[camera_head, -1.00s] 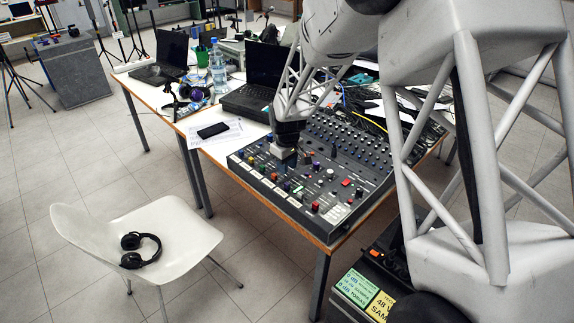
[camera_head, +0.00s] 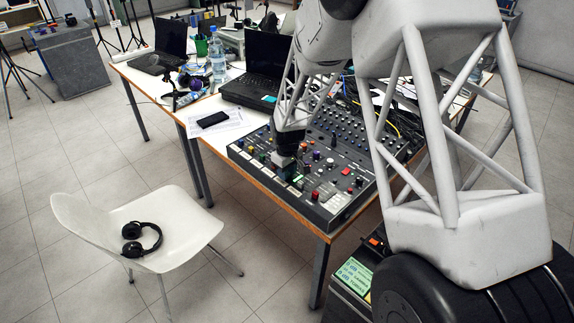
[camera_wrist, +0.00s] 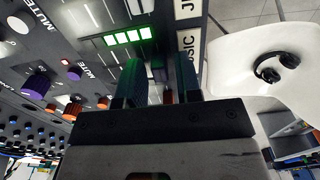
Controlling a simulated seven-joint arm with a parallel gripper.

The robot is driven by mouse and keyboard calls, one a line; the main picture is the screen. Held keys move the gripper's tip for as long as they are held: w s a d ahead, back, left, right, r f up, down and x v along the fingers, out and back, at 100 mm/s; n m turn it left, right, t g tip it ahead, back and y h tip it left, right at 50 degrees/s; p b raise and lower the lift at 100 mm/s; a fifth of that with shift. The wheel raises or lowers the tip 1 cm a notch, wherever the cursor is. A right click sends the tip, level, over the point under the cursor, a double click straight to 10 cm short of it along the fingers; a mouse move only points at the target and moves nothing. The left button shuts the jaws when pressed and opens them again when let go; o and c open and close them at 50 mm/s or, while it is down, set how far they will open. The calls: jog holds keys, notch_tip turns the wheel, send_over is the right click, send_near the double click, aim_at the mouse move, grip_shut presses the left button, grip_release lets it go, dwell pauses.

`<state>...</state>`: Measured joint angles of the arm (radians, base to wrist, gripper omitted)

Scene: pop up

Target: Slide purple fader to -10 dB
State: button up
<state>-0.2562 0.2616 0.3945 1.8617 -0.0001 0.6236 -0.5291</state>
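The mixing console (camera_head: 330,215) lies on the table with rows of faders and knobs. My gripper (camera_head: 284,168) is low over the console's front-left part in the head view. In the wrist view my gripper (camera_wrist: 158,80) has its two dark fingers pointing at the panel, with a clear gap between them. Small reddish and dark parts of the panel show in the gap. I cannot make out the purple fader for certain; the fingers may hide it. A row of lit green lights (camera_wrist: 128,37) is just beyond the left finger. The dB marks are unreadable.
A purple knob (camera_wrist: 37,85) and an orange knob (camera_wrist: 74,73) stand left of the fingers. A phone (camera_head: 213,119), a laptop (camera_head: 262,72) and a bottle (camera_head: 218,62) are behind the console. A white chair (camera_head: 175,215) with headphones (camera_head: 141,240) stands in front.

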grip_shut()
jog(key=shift+d, duration=0.1)
jog(key=shift+w+d+f, duration=0.1)
jog(key=shift+w+d, duration=0.85)
jog(key=shift+d, duration=0.05)
jog(key=shift+o, duration=1.1)
grip_release()
notch_tip(320, 180, up, 8)
